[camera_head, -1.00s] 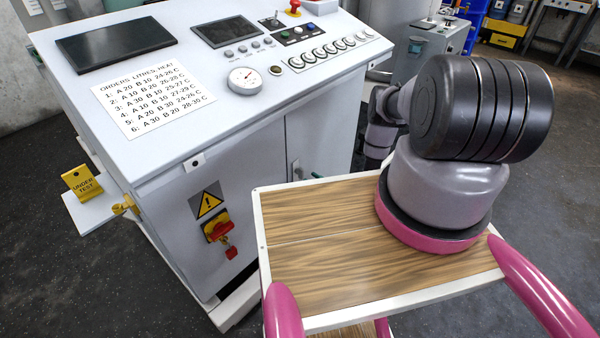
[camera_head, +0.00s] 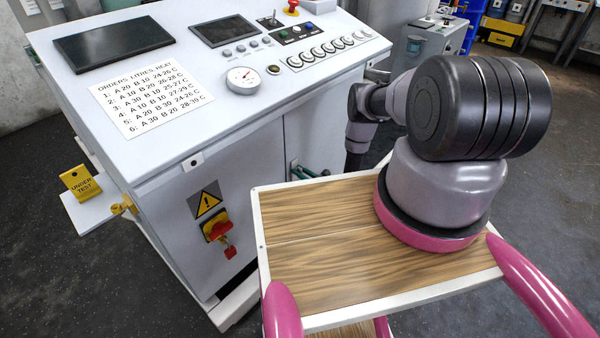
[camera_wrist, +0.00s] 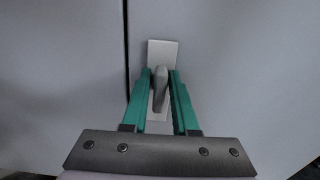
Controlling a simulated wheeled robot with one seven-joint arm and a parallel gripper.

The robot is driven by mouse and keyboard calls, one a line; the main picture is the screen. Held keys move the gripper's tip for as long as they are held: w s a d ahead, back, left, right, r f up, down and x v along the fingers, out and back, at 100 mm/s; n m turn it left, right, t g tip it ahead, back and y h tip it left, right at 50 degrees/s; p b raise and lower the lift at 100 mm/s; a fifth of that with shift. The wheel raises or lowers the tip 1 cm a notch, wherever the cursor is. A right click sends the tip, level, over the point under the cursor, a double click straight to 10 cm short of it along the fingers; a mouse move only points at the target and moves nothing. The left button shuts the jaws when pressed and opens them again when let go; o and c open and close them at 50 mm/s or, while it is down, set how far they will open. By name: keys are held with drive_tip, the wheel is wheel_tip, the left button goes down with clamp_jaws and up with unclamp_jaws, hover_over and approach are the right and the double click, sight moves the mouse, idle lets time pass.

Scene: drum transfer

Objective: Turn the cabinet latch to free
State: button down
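The grey cabinet (camera_head: 235,180) stands at left and centre in the head view, with a dark vertical seam between its doors. In the wrist view the latch is a small grey handle (camera_wrist: 160,88) on a pale upright plate (camera_wrist: 163,50), just right of the door seam. The handle points roughly up and down, tilted slightly. My gripper (camera_wrist: 160,80) has two green fingers, one on each side of the handle, with narrow gaps that look open. Whether either finger touches it cannot be told.
A wood-topped platform with a white rim (camera_head: 330,235) lies in front of the cabinet, below my arm. A red and yellow switch (camera_head: 217,231) sits on the cabinet's side. A yellow "under test" sign (camera_head: 80,183) stands at left. Dark floor is open at right.

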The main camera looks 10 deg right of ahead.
drive_tip(key=shift+d+m, duration=0.1)
drive_tip(key=shift+m, duration=0.3)
drive_tip(key=m, duration=0.3)
drive_tip(key=shift+w+d+m, duration=0.15)
drive_tip(key=shift+m, duration=0.25)
drive_tip(key=m, duration=0.4)
drive_tip(key=shift+f+m, duration=0.1)
drive_tip(key=shift+m, duration=0.2)
drive_tip(key=m, duration=0.4)
drive_tip(key=shift+w+d+f, duration=0.1)
drive_tip(key=shift+d+f, duration=0.05)
drive_tip(key=m, duration=0.4)
drive_tip(key=shift+f+m, duration=0.15)
drive_tip(key=shift+m, duration=0.15)
drive_tip(key=c, duration=0.8)
unclamp_jaws()
drive_tip(key=shift+c, duration=0.2)
